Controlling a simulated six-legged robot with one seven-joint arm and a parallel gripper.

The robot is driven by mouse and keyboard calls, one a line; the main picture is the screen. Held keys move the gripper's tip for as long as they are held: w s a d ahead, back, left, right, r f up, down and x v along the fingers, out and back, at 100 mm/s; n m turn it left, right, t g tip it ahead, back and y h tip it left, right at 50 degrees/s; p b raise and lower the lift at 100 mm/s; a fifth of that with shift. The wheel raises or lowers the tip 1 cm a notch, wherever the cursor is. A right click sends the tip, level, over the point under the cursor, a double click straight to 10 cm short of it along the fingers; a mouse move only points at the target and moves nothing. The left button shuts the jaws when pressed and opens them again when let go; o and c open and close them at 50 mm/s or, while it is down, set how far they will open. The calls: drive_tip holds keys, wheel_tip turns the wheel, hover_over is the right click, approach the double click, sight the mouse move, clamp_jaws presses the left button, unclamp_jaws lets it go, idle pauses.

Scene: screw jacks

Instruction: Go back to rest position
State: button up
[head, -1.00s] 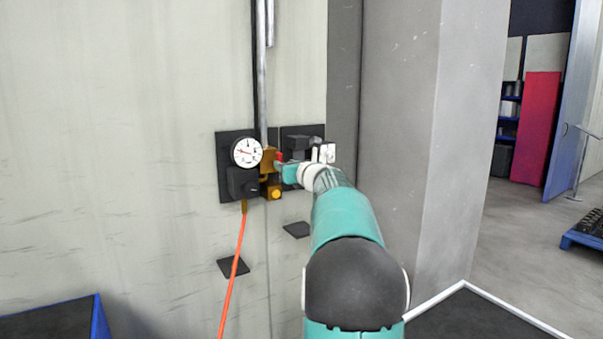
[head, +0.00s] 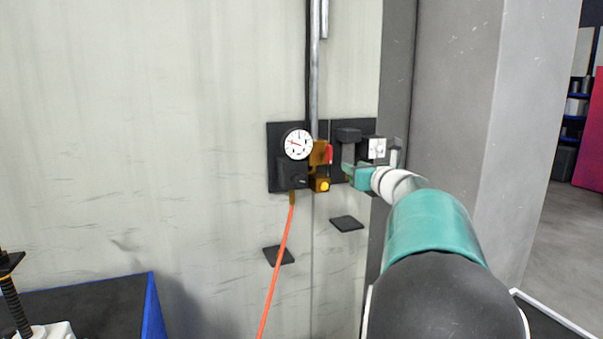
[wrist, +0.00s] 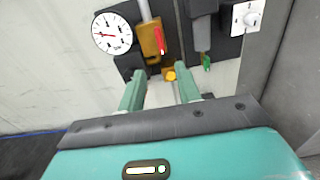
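My gripper (wrist: 160,90) shows in the wrist view with its two green fingers apart and nothing between them. In the head view my gripper (head: 352,174) is in front of the wall, just right of the brass valve (head: 319,155) with its red lever (head: 329,154). A small gap shows between them. In the wrist view the brass valve (wrist: 151,40), the red lever (wrist: 159,40) and a yellow button (wrist: 170,75) lie beyond the fingertips. My arm reaches forward, with its wrist partly hiding the fittings on the right.
A round gauge (head: 298,144) sits left of the valve, with an orange hose (head: 276,270) hanging below. Two small dark plates are lower on the wall. A grey pillar (head: 455,110) stands close on the right. A blue-edged dark platform (head: 100,305) is at lower left.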

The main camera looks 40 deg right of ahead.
drive_tip(key=w+a+f+n+g+y, duration=0.1)
drive_tip(key=w+a+n+y, duration=0.15)
drive_tip(key=a+n, duration=0.4)
drive_tip(key=w+a+f+n+g+y, duration=0.1)
drive_tip(key=a+f+n+y, duration=0.15)
drive_tip(key=a, duration=0.75)
drive_tip(key=s+a+f+n+g+y, duration=0.2)
drive_tip(key=s+a+f+n, duration=0.15)
drive_tip(key=a+n, duration=0.45)
drive_tip(key=s+a+f+n+g+y, duration=0.25)
drive_tip(key=a+f+n, duration=0.2)
drive_tip(key=a, duration=0.85)
drive_tip(key=s+a+f+n+g+h, duration=0.2)
drive_tip(key=s+a+f+n, duration=0.3)
drive_tip(key=s+n, duration=0.3)
drive_tip(key=s+a+f+n+g+h, duration=0.2)
drive_tip(key=s+a+f+n+g, duration=0.1)
drive_tip(key=s+f+n, duration=0.3)
drive_tip(key=s+a+n, duration=0.1)
drive_tip(key=s+n, duration=0.1)
drive_tip(key=n, duration=0.2)
drive_tip(key=shift+s+a+f, duration=0.25)
drive_tip(key=shift+s+a, duration=0.05)
drive_tip(key=shift+a, duration=0.1)
drive_tip(key=shift+d, duration=0.1)
